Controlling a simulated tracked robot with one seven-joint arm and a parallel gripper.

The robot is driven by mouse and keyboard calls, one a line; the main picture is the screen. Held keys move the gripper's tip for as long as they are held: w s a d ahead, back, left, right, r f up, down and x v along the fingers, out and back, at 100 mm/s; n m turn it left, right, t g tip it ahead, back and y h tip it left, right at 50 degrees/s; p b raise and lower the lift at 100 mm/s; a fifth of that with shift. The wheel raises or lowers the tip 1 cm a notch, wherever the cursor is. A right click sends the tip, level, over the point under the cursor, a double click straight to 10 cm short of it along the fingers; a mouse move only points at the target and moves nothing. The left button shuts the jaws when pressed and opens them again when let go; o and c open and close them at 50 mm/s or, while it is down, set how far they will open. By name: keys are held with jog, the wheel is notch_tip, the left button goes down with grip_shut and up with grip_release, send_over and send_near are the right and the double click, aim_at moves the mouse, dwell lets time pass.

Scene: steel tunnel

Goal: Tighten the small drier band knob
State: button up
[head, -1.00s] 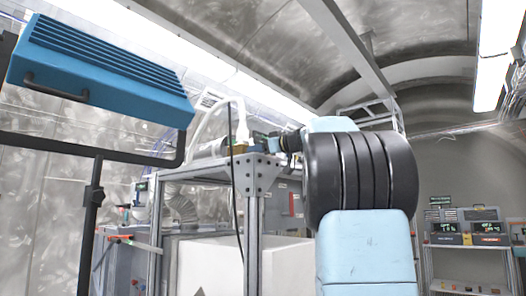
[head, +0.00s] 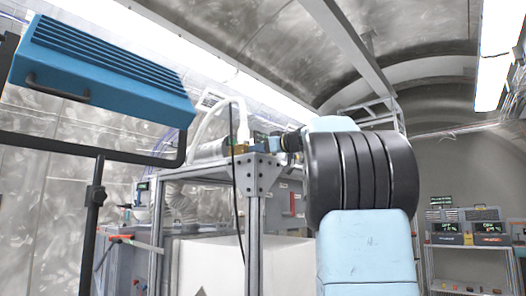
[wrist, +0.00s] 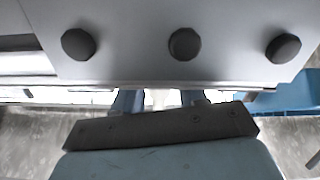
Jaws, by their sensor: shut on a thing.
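In the head view my arm reaches to the top of a metal-framed stand (head: 255,172). My gripper (head: 262,146) is small and partly hidden there, beside a white arched tube (head: 240,118). In the wrist view my gripper (wrist: 160,98) is seen behind its dark bar, with a blue-grey finger on each side. It is shut on a small pale piece, which I take to be the small drier band knob (wrist: 161,99). Most of that piece is hidden. I cannot tell how far the knob is turned.
In the wrist view a grey plate (wrist: 130,20) with 3 dark round pieces fills the top, close above the fingers. In the head view a blue slatted lamp-like box (head: 100,70) on a black frame stands at left. Shelves with devices (head: 468,235) stand at right.

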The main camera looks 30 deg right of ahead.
jog(key=shift+d+f+m, duration=0.1)
jog(key=shift+d+m, duration=0.1)
jog(key=shift+m, duration=2.3)
jog(key=o, duration=0.8)
jog(key=shift+w, duration=0.1)
jog(key=v, duration=1.4)
jog(key=shift+w, duration=0.1)
